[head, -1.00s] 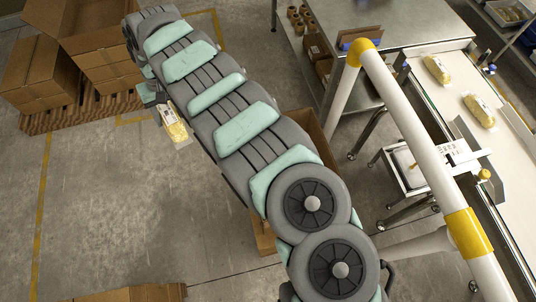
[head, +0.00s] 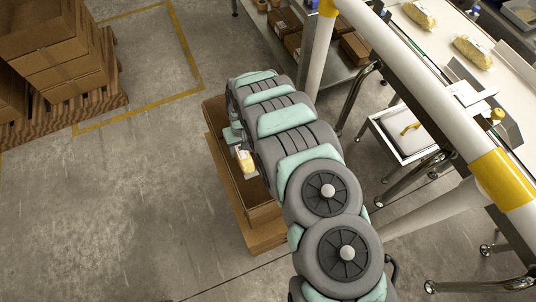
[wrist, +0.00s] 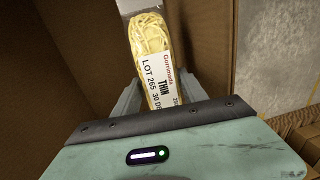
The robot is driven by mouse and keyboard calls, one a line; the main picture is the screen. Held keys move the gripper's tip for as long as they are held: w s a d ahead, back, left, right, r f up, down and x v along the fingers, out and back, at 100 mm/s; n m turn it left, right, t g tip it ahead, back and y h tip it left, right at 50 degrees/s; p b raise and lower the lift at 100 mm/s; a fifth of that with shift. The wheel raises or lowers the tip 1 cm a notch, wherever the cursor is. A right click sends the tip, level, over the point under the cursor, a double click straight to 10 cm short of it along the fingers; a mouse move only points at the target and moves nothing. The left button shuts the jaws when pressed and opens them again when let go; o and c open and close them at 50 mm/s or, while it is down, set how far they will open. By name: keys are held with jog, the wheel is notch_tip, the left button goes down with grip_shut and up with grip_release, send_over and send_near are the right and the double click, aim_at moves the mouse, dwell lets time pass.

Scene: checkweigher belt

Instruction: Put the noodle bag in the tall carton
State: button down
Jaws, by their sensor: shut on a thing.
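The noodle bag (head: 246,160) is a clear pouch of yellow noodles with a white printed label. My gripper (head: 238,142) is shut on it and points downward, partly hidden by my arm. In the wrist view, cardboard walls (wrist: 205,45) stand on both sides of the bag. I cannot tell how deep the bag is relative to the rim.
Stacked cartons (head: 65,45) stand on a wooden pallet (head: 105,90) at the left. Two more noodle bags (head: 472,50) lie on the white belt at the right. A white tray (head: 400,137) and the gantry frame stand right of the carton.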

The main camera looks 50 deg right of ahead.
notch_tip(320, 180, down, 17)
jog(key=b, duration=0.7)
jog(key=shift+d+r, duration=0.1)
jog(key=shift+w+d+f+b, duration=0.1)
jog(key=shift+f+b, duration=0.4)
jog(key=shift+b, duration=0.25)
notch_tip(320, 180, down, 3)
jog(key=b, duration=0.3)
jog(key=shift+f, duration=0.1)
jog(key=c, duration=0.6)
grip_release()
jog(key=shift+s+d+r+p, duration=0.15)
jog(key=shift+r+p, duration=1.35)
jog(key=shift+r, duration=0.55)
jog(key=shift+s+d+r+p, duration=0.15)
jog(key=shift+d+r+p, duration=0.05)
jog(key=shift+r+p, duration=1.6)
jog(key=shift+s+d+r+p, duration=0.15)
jog(key=shift+r+p, duration=1.1)
jog(key=shift+r, duration=1)
